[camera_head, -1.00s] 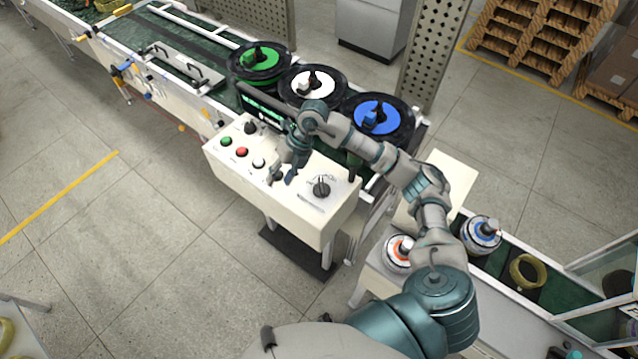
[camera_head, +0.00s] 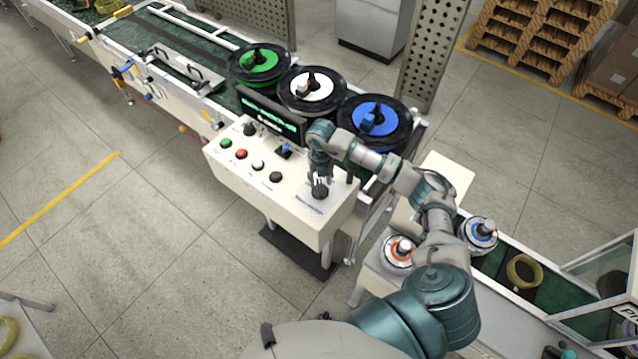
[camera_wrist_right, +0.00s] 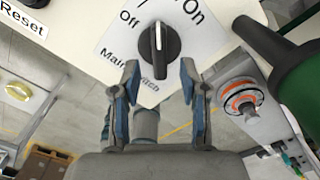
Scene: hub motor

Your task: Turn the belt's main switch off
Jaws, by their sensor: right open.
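The main switch is a black rotary knob (camera_wrist_right: 159,50) on a white label with "Off" on the left and "On" on the right, in the right wrist view. Its pale line points up, roughly between the two words. In the head view the knob (camera_head: 319,192) sits at the right end of the cream control panel (camera_head: 265,205). My right gripper (camera_wrist_right: 159,75) is open, its two fingers on either side of the knob's lower part, with gaps visible; contact cannot be told. In the head view the right gripper (camera_head: 318,180) hangs over the knob. My left gripper is not in view.
The panel also carries a green button (camera_head: 226,143), a red button (camera_head: 241,154) and other black and white controls. A display (camera_head: 270,118) and several spools stand behind it.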

